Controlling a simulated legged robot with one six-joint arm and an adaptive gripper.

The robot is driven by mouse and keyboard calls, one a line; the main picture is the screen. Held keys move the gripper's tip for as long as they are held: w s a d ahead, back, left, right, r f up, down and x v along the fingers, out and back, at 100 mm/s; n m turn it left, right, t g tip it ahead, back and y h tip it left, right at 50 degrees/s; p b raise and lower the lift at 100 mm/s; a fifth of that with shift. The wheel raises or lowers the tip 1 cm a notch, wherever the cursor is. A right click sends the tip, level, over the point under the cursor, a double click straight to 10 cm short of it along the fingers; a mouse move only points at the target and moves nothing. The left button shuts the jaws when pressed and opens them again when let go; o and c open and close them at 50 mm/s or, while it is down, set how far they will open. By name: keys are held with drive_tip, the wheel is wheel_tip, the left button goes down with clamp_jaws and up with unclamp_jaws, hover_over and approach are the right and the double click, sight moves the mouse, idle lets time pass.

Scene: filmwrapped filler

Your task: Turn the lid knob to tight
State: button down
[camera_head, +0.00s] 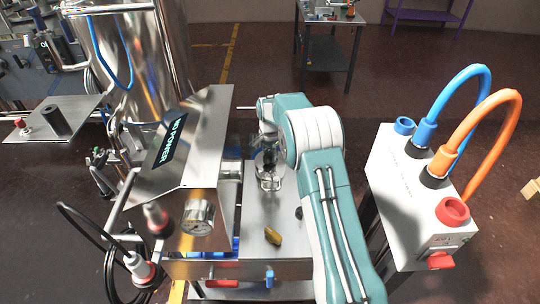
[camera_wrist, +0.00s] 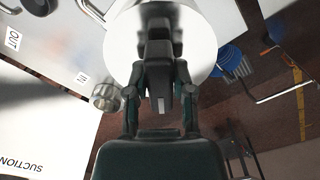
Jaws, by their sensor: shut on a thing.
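In the wrist view, a round, pale metal lid (camera_wrist: 207,40) lies below my gripper. A dark lid knob (camera_wrist: 159,32) stands over it, between the fingertips. My gripper (camera_wrist: 160,62) is shut on this knob; the fingers hide much of it and no tightness mark can be read. In the head view, my gripper (camera_head: 267,150) is small and partly hidden by my teal and white arm, right of the steel filler housing (camera_head: 192,150). The knob cannot be made out there.
A round metal fitting (camera_wrist: 106,97) sits close to the left finger, near the IN and OUT labels. A yellowish lump (camera_head: 273,236) lies on the metal deck (camera_head: 252,200). A white box (camera_head: 410,190) with blue and orange hoses stands right of my arm.

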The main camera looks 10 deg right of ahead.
sight(268, 153)
drive_tip(key=shift+a+f+m, duration=0.1)
drive_tip(key=shift+f+m, duration=0.05)
drive_tip(key=shift+m, duration=0.45)
drive_tip(key=shift+c, duration=2.4)
unclamp_jaws()
wheel_tip(268, 153, up, 12)
drive_tip(key=shift+w+a, duration=0.1)
